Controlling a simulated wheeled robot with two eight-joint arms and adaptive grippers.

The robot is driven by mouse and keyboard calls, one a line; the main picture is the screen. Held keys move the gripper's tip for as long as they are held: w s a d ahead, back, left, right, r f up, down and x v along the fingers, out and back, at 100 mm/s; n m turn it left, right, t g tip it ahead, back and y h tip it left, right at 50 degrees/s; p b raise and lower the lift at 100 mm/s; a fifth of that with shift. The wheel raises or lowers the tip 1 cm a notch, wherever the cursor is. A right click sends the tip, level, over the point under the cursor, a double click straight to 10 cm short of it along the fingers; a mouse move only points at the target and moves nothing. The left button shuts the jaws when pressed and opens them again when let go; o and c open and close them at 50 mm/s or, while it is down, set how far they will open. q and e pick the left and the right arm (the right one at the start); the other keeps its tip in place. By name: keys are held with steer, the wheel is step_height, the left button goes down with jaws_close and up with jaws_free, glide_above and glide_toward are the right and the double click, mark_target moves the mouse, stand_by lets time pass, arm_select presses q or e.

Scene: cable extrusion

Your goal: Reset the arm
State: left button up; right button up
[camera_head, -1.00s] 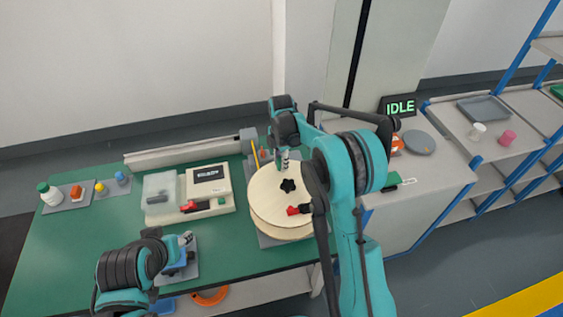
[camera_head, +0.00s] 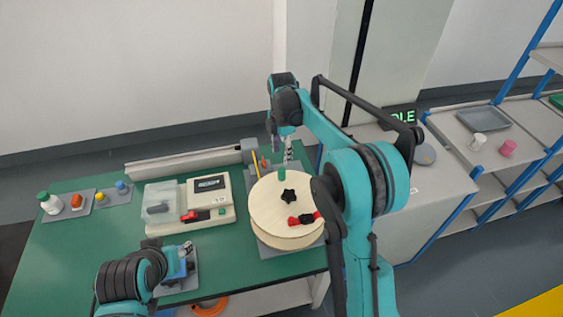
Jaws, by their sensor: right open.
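My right arm arches over the right side of the green worktable (camera_head: 75,260). My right gripper (camera_head: 288,152) is open and points down just beyond the wooden spool (camera_head: 265,222). It appears apart from the spool and empty. The spool has a black star knob (camera_head: 288,196) and a red and black part (camera_head: 303,219) on top. A small green piece (camera_head: 282,175) shows at its far side. My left gripper (camera_head: 187,250) is low at the front of the table, by a blue part on a grey plate (camera_head: 180,284). Its fingers are too small to read.
A cream device (camera_head: 208,190) with a red lever and a clear-lidded box stands mid-table. A grey rail (camera_head: 190,158) runs along the back. A cabinet with a partly hidden sign (camera_head: 402,116) and shelves (camera_head: 490,150) stand right.

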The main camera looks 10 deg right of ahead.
steer(key=shift+r, duration=0.7)
steer(key=s+d+r+m+t+b, duration=0.1)
steer(key=s+r+m+t, duration=0.15)
steer(key=s+m, duration=0.45)
steer(key=s+d+r+m+t+b, duration=0.1)
steer(key=s+r+m, duration=0.3)
steer(key=s, duration=0.5)
steer(key=s+d+f+m+t+b, duration=0.1)
steer(key=s+f+m+t, duration=0.2)
steer(key=s+f+m, duration=0.4)
steer(key=s+m, duration=0.4)
steer(key=s, duration=0.3)
steer(key=shift+d+t, duration=0.15)
steer(key=shift+t, duration=0.2)
steer(key=shift+f, duration=0.1)
